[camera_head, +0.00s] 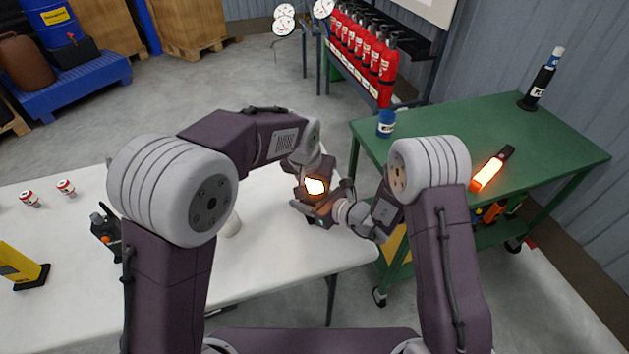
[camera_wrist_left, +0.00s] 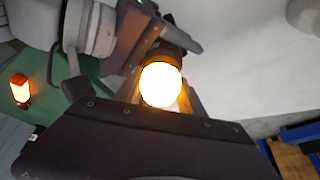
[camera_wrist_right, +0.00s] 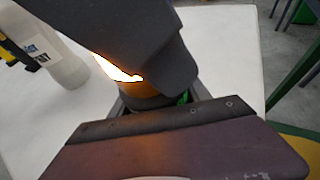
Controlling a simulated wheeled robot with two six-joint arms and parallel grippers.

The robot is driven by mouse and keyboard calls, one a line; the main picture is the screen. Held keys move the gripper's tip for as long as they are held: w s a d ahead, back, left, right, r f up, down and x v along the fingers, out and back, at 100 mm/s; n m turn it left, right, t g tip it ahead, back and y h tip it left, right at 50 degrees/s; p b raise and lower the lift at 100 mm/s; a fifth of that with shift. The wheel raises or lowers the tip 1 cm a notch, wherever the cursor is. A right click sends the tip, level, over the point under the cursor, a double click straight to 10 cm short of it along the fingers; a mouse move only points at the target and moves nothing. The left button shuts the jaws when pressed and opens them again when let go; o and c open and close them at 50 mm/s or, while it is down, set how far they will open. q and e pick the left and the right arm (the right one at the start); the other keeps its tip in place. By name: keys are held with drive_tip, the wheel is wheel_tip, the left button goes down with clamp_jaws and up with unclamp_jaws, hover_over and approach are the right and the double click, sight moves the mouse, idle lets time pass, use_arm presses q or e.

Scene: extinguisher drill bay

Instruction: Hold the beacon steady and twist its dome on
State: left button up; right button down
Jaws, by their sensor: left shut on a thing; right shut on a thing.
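The beacon's glowing dome (camera_head: 315,186) is between the fingers of my left gripper (camera_head: 314,188), above the front right part of the white table. It shows as a bright white-orange ball in the left wrist view (camera_wrist_left: 161,85). My right gripper (camera_head: 322,212) is just below, shut on the beacon's dark base (camera_wrist_right: 145,99). The base is mostly hidden by the fingers. In the right wrist view my left gripper (camera_wrist_right: 150,40) covers much of the dome, and orange light shows at its lower edge. The dome sits over the base; I cannot tell whether the thread is engaged.
The white table (camera_head: 60,235) holds red-and-white cans (camera_head: 66,187), a yellow-and-black object (camera_head: 20,268) and a white bottle (camera_head: 232,225). A green trolley (camera_head: 450,130) on the right carries a blue can (camera_head: 386,124) and a glowing orange light (camera_head: 488,172). Red extinguishers (camera_head: 388,65) stand behind.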

idle(0.4)
use_arm(q)
drive_tip(key=o, duration=1.4)
drive_tip(key=shift+r, duration=0.1)
drive_tip(key=v, duration=1.2)
use_arm(e)
drive_tip(key=shift+c, duration=2.1)
unclamp_jaws()
